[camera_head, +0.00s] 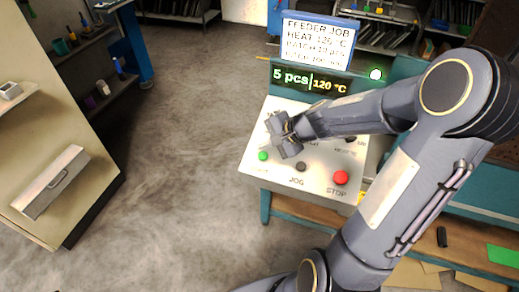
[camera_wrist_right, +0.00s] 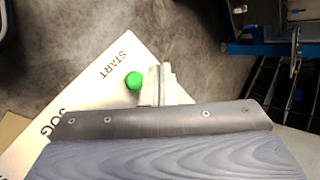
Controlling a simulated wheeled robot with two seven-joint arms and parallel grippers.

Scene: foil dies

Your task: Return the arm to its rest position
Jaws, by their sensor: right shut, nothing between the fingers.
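My right arm reaches in from the right in the head view. My right gripper (camera_head: 284,136) is shut and empty over the left part of a light control panel (camera_head: 254,171). In the right wrist view the gripper's tip (camera_wrist_right: 160,86) shows beside the green START button (camera_wrist_right: 133,81). That green button (camera_head: 263,156) also shows in the head view, just below and left of the gripper. I cannot tell the gripper's exact height above the panel. My left gripper is not in view.
The panel also has a dark JOG button (camera_head: 300,167) and a red STOP button (camera_head: 341,177). Its display (camera_head: 310,81) reads 5 pcs and 120 °C, under a job sign (camera_head: 318,45). A beige cabinet (camera_head: 50,130) stands at left. Open floor (camera_head: 180,170) lies between.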

